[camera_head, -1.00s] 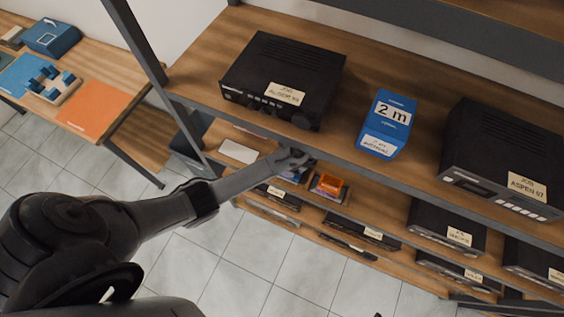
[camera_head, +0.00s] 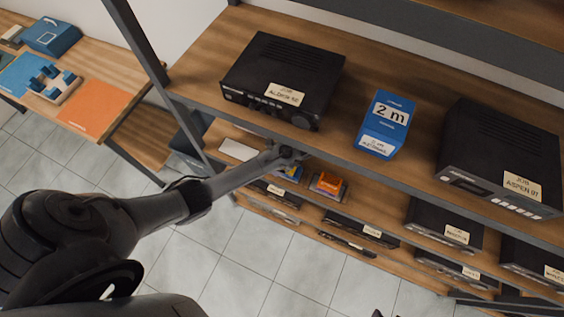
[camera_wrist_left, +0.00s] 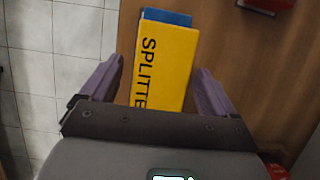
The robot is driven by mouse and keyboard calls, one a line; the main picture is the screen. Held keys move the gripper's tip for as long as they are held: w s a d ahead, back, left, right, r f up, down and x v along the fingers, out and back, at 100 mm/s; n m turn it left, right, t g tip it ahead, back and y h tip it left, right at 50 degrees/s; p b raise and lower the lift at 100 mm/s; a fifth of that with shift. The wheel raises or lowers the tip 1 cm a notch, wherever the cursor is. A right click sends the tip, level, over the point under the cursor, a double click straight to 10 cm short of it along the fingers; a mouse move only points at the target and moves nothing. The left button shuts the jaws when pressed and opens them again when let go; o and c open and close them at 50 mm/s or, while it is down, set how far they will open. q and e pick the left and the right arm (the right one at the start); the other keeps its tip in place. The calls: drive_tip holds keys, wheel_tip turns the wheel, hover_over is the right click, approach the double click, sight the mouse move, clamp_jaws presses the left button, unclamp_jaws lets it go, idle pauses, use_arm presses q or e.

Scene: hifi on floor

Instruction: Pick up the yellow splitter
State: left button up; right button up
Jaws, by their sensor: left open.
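The yellow splitter (camera_wrist_left: 168,62) is a yellow box with "SPLITTE" readable in black, seen in the left wrist view with a blue item (camera_wrist_left: 166,16) showing behind its far end. My left gripper (camera_wrist_left: 160,66) is open, with one purple-grey finger on each side of the splitter and a visible gap on both sides. In the head view my left gripper (camera_head: 286,155) reaches in at the shelf below the top board. There the splitter is mostly hidden, with only a little yellow and blue showing by the gripper. My right gripper is not in view.
The top shelf board (camera_head: 210,85) overhangs the reach, carrying a black hi-fi unit (camera_head: 283,78), a blue "2 m" box (camera_head: 386,125) and another black unit (camera_head: 505,155). An orange box (camera_head: 328,185) sits just right of my gripper. A side table (camera_head: 105,75) stands left.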

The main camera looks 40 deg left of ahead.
use_arm(q)
drive_tip(key=shift+f, duration=0.25)
idle(0.7)
drive_tip(key=c, duration=1.1)
drive_tip(key=shift+c, duration=0.4)
drive_tip(key=shift+r, duration=0.2)
